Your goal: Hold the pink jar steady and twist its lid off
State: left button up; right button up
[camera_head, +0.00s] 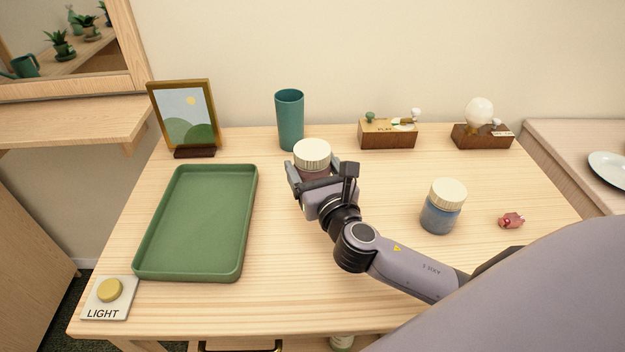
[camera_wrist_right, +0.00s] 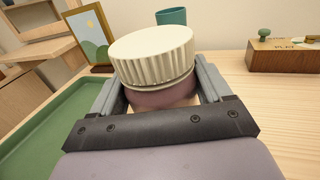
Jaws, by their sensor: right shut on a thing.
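The pink jar (camera_head: 318,172) stands on the wooden table near its middle, mostly hidden behind my right gripper in the head view. Its ribbed cream lid (camera_head: 312,153) is on top. My right gripper (camera_head: 322,176) is shut on the jar's body, one finger on each side, below the lid. In the right wrist view the lid (camera_wrist_right: 151,54) sits on the pink body (camera_wrist_right: 160,97) between the two fingers. My left gripper is in neither view.
A green tray (camera_head: 246,225) lies left of the jar. A teal cup (camera_head: 290,120) stands behind it. A blue jar with a cream lid (camera_head: 440,214) and a small red object (camera_head: 511,220) are to the right. A picture frame (camera_head: 185,117), two wooden boxes and a LIGHT button (camera_head: 109,290) stand near the edges.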

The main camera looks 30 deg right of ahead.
notch_tip(320, 180, up, 13)
jog(key=p, duration=0.2)
jog(key=shift+r+p, duration=0.15)
jog(key=shift+p, duration=0.2)
jog(key=o, duration=0.3)
jog(key=c, duration=0.6)
jog(key=shift+c, duration=0.2)
jog(key=s+a+f+n+y, duration=0.1)
jog(key=s+a+f, duration=0.3)
jog(key=s+f, duration=0.5)
jog(key=shift+s+n+y, duration=0.3)
jog(key=shift+n+y, duration=0.1)
jog(key=shift+y, duration=0.4)
